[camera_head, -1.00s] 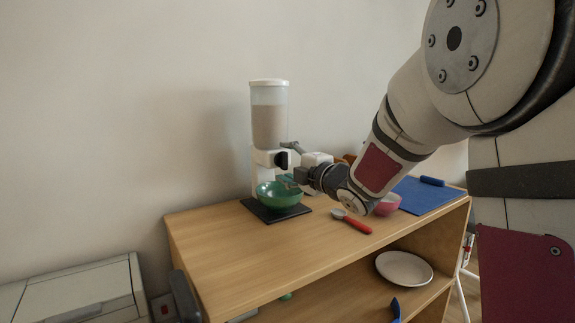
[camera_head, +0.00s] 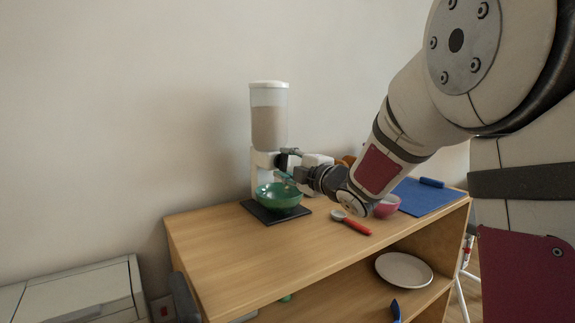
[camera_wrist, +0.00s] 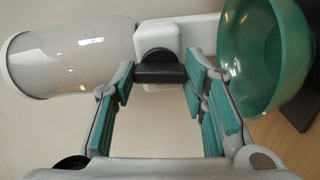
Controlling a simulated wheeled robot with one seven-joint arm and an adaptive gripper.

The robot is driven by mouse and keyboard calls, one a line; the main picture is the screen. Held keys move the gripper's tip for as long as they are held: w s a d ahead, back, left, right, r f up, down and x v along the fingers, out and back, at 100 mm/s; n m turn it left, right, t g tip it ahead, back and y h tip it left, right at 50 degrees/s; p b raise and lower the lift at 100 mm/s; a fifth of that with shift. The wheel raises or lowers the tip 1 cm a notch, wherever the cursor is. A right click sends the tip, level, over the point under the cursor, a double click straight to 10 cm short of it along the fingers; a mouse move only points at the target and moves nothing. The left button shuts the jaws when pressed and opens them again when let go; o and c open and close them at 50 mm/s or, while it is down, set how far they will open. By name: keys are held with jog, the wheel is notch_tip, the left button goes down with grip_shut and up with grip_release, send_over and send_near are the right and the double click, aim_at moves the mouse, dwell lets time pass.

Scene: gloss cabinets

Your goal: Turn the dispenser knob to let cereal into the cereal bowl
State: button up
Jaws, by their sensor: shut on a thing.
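The white cereal dispenser (camera_head: 269,128) stands at the back of the wooden cabinet top, its clear hopper partly filled with pale cereal. Its black knob (camera_wrist: 160,69) sits on the white body and lies crosswise between my fingers in the wrist view. My gripper (camera_wrist: 160,73) is shut on the knob, with teal pads on both sides. In the head view my gripper (camera_head: 287,164) reaches the knob from the right. The green cereal bowl (camera_head: 279,197) stands below the outlet on a dark base. It also shows in the wrist view (camera_wrist: 262,50); I see no cereal in its visible inside.
A red-handled spoon (camera_head: 352,223) lies in front of my arm. A pink bowl (camera_head: 387,206) and a blue board (camera_head: 427,196) are on the right. A white plate (camera_head: 404,269) sits on the lower shelf. The left front of the wooden top (camera_head: 215,240) is clear.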

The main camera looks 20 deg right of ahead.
jog(key=m+p, duration=0.1)
jog(key=m, duration=0.5)
jog(key=m+p, duration=0.2)
jog(key=m, duration=0.3)
jog(key=shift+m, duration=0.4)
jog(key=m+p, duration=0.3)
jog(key=m, duration=0.2)
jog(key=m+p, duration=0.3)
jog(key=m, duration=0.2)
jog(key=shift+m+p, duration=0.35)
jog(key=shift+m, duration=0.05)
jog(key=o, duration=1.2)
jog(key=shift+c, duration=0.2)
jog(key=shift+s, duration=0.1)
